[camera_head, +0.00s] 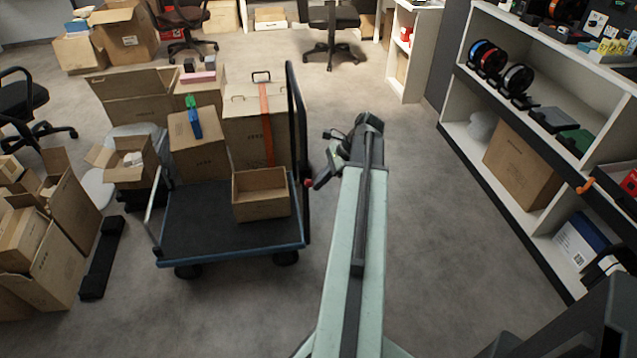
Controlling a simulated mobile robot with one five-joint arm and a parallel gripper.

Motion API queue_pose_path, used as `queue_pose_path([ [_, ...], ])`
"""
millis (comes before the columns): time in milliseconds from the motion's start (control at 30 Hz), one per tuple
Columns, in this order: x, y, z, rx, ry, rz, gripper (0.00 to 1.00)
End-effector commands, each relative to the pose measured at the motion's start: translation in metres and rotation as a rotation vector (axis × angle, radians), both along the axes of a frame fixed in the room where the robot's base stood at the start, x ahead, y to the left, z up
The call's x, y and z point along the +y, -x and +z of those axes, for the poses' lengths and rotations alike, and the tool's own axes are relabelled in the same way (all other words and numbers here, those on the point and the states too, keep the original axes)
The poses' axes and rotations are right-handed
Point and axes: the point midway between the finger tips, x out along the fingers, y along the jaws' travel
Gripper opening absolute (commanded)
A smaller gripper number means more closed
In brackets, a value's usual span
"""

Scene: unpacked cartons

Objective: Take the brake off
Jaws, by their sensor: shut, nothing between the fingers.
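A platform trolley (195,222) with a dark deck and blue edge stands left of my arm. Its tall black handle frame (293,95) rises at the deck's right end. A small red part (307,183) shows low by the handle, at the deck's right edge; I cannot tell whether it is the brake. No brake lever or pedal can be made out clearly. My gripper (319,182) is at the end of the pale green arm, just right of the red part. It looks shut and empty; I cannot tell whether it touches the trolley.
An open carton (262,212) sits on the deck, with taller cartons (243,135) behind it. Open cartons (50,255) and a black bar (102,258) lie at the left. A white shelf (540,150) stands at the right. The floor between arm and shelf is clear.

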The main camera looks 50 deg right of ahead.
Motion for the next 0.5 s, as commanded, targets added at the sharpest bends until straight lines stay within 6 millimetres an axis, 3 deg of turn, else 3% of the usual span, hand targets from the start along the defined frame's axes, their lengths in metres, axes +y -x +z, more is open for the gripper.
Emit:
queue_pose_path([
  [300, 0.002, -0.003, 0.002, -0.013, -0.006, 0.002, 0.00],
  [500, 0.000, 0.003, -0.012, -0.010, -0.006, 0.004, 0.00],
])
